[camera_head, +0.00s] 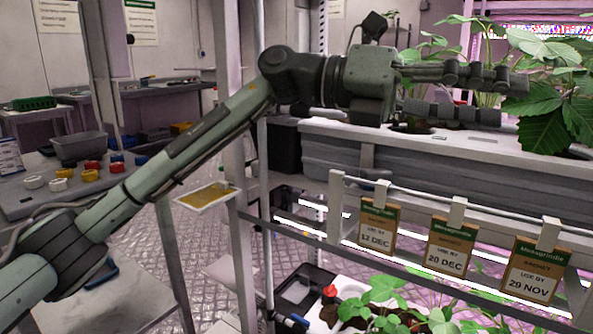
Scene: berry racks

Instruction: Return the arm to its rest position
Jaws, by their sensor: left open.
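My left arm comes in from the left and reaches up and across to the right. My left gripper (494,95) points right, its two fingers apart with nothing between them. It shows in front of the upper planter trough (420,160), near the leafy plants (540,95) at the right. I cannot tell whether the fingertips touch the leaves. My right gripper does not show.
Tags (378,226) hang from the rack rail, with more plants (400,308) on the lower shelf. A small yellow-topped tray (208,196) is left of the rack post. A table with a grey bin (80,147) and coloured pieces stands at the left.

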